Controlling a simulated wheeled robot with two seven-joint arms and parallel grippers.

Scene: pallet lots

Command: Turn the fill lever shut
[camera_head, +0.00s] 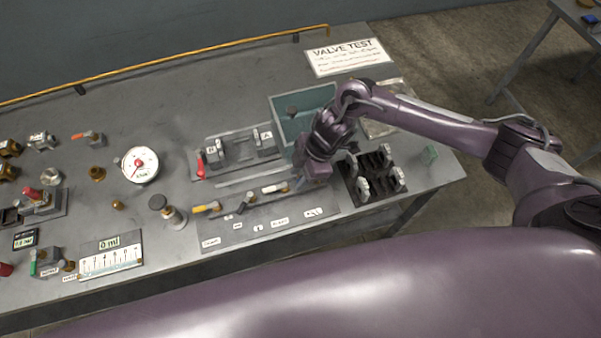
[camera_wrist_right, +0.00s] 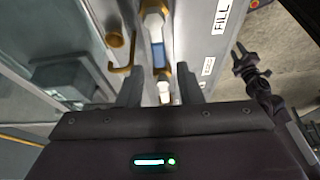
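The grey valve panel (camera_head: 235,232) lies near the table's front edge, and its FILL label (camera_wrist_right: 221,14) reads clearly in the right wrist view. A white lever handle with a blue band (camera_wrist_right: 157,52) runs beside that label, between the two fingers of my right gripper (camera_wrist_right: 160,92). The fingers stand apart, with gaps beside the handle; contact cannot be told. In the head view my right gripper (camera_head: 312,172) is over the panel's right end and hides part of the lever there. A white handle (camera_head: 273,188) shows just left of it. My left gripper is not in view.
A yellow-handled lever (camera_head: 207,207) and a dark lever (camera_head: 241,208) are further left on the panel. A teal-walled tank (camera_head: 290,105) stands behind my gripper. A black rack (camera_head: 372,175) is close on the right. A round gauge (camera_head: 140,164) stands left.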

